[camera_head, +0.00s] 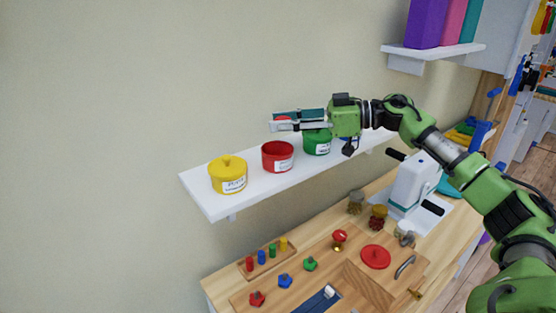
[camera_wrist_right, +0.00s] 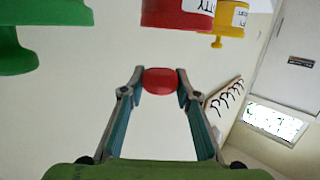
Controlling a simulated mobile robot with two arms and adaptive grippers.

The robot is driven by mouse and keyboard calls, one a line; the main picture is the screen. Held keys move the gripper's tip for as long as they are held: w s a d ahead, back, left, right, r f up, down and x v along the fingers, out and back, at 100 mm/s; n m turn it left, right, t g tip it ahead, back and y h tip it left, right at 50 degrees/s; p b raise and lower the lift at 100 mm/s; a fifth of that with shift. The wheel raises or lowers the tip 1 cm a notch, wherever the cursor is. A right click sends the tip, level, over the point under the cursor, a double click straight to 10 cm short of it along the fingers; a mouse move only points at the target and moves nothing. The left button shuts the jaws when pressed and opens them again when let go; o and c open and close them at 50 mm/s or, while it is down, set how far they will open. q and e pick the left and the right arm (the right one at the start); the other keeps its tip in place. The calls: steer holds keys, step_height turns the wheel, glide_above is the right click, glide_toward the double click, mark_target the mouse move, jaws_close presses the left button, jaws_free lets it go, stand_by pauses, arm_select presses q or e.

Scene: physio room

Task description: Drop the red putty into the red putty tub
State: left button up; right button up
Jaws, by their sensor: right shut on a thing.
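The red putty (camera_wrist_right: 160,80) is a small rounded red lump between the fingertips of my right gripper (camera_wrist_right: 161,82), which is shut on it. In the head view, a sliver of the putty (camera_head: 284,118) shows at the fingers of the right gripper (camera_head: 279,121). The red putty tub (camera_head: 278,157) stands upright and open on the white wall shelf. The gripper is above the shelf, with its fingertips over the tub's area and apart from it. The tub also shows at the top of the wrist view (camera_wrist_right: 178,12). My left gripper is not in view.
A yellow tub (camera_head: 228,176) with its lid on stands left of the red tub, and a green tub (camera_head: 317,145) stands right of it, partly behind the gripper. The white shelf (camera_head: 205,202) is above a wooden bench. A red disc (camera_head: 376,256) lies on the bench.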

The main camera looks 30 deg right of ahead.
steer(key=o, duration=1.1)
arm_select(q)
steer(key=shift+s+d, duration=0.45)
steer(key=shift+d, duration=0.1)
arm_select(e)
steer(key=shift+o, duration=0.4)
steer(key=shift+s+d, duration=0.1)
steer(key=shift+d, duration=0.05)
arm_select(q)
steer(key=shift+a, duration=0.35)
arm_select(e)
steer(key=v, duration=1.1)
steer(key=shift+s+d, duration=0.25)
steer(key=shift+d, duration=0.05)
